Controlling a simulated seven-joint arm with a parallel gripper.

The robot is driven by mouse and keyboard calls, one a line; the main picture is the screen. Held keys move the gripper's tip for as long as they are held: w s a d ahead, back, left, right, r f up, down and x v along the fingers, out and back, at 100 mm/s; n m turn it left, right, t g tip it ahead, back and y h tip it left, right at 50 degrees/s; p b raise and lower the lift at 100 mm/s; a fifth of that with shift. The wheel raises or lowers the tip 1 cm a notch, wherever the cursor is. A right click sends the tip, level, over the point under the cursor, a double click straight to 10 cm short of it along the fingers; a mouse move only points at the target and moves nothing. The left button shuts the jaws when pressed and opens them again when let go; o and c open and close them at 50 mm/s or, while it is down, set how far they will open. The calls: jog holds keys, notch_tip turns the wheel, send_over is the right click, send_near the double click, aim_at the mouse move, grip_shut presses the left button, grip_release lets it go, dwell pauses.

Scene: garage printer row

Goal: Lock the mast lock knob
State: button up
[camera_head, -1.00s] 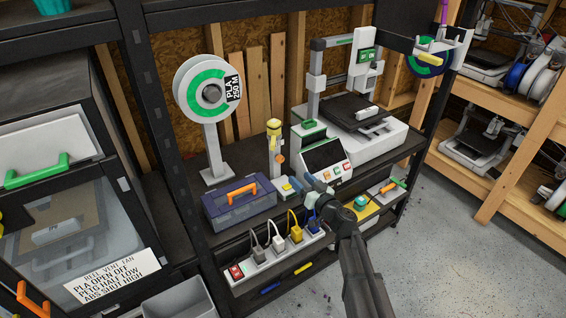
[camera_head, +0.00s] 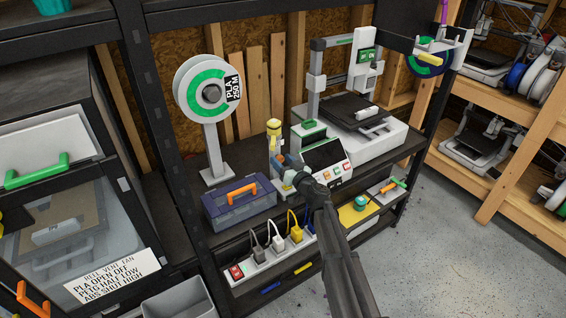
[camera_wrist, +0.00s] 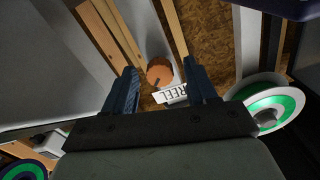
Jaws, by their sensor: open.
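The orange mast lock knob (camera_wrist: 160,72) shows in the wrist view, round, with a small dark pointer at its lower edge. A white label reading REEL (camera_wrist: 172,95), upside down, is just below it. My gripper (camera_wrist: 160,68) is open, with one blue-grey finger on each side of the knob in the picture; I see no contact and cannot tell the remaining depth.
The filament spool (camera_head: 208,90) on its stand is left of the mast; the blue toolbox (camera_head: 238,203) is below left. The printer (camera_head: 365,135) and its control screen (camera_head: 323,155) stand close on the right. A power strip (camera_head: 275,258) with plugs runs along the front.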

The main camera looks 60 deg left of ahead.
jog(key=c, duration=1.1)
jog(key=shift+o, duration=0.2)
jog(key=shift+m, duration=0.3)
jog(key=m, duration=0.4)
jog(key=shift+m, duration=2)
jog(key=o, duration=1.1)
jog(key=shift+c, duration=0.2)
